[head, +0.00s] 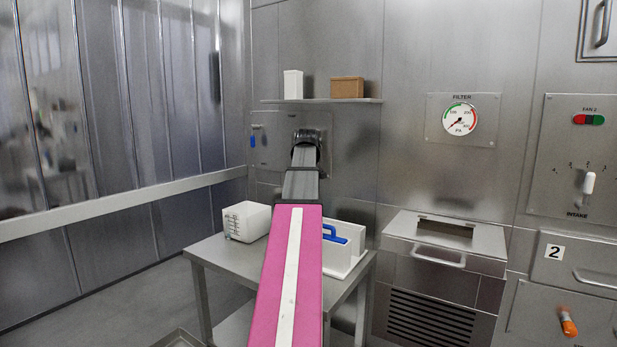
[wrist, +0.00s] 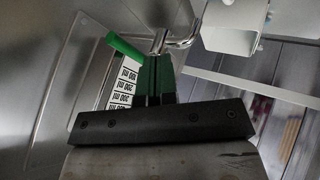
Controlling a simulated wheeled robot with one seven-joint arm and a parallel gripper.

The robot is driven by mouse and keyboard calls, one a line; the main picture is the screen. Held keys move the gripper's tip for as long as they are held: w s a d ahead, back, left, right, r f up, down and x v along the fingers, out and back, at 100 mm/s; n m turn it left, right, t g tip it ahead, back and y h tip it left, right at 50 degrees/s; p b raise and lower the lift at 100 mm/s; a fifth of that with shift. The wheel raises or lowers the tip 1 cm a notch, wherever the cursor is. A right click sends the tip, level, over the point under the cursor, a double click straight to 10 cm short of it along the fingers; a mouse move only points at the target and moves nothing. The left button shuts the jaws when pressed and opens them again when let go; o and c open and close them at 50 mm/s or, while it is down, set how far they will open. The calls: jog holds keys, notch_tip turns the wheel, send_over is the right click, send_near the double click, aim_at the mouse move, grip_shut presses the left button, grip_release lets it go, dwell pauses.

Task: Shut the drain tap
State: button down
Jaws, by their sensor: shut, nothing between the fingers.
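My gripper (wrist: 156,62) is shut and empty in the wrist view, its dark fingers together beyond the black bar. A green lever-like piece (wrist: 125,47) lies just left of the fingertips, close to a bent shiny pipe (wrist: 182,40). I cannot tell whether the fingers touch either one. In the head view my pink arm reaches to the back wall and its end hides the gripper. A small blue handle (head: 252,141) hangs on the wall panel left of the arm's end. Which handle is the drain tap is not clear.
A steel table (head: 216,256) below my arm bears a white marked container (head: 247,221) and a white holder with a blue handle (head: 338,236). A shelf (head: 322,100) runs above the arm's end. A ml scale (wrist: 122,88) is left of my fingers.

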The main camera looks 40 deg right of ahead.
jog(key=v, duration=0.6)
jog(key=shift+s, duration=0.1)
dwell(0.4)
jog(key=w+a+f+g+y, duration=0.1)
jog(key=w+a+f, duration=0.2)
jog(key=a+f, duration=0.65)
jog(key=w+a+f+y, duration=0.2)
jog(key=w+a+f, duration=0.1)
jog(key=a+f, duration=0.7)
jog(key=w+a+f+g+y, duration=0.1)
jog(key=w+a+f, duration=0.2)
jog(key=a+f, duration=0.7)
jog(key=s+a+f+g, duration=0.1)
jog(key=s+a+f, duration=0.3)
jog(key=a+f, duration=0.4)
jog(key=s+a+f+g, duration=0.1)
jog(key=s+a+f, duration=0.3)
jog(key=a+f, duration=0.4)
jog(key=s+a+f+g+y, duration=0.1)
jog(key=s+a+f+g, duration=0.1)
jog(key=s+a+f, duration=0.3)
jog(key=a+f, duration=0.4)
jog(key=shift+a+m, duration=0.2)
jog(key=shift+m, duration=0.2)
jog(key=shift+d+f, duration=0.1)
jog(key=shift+d, duration=0.05)
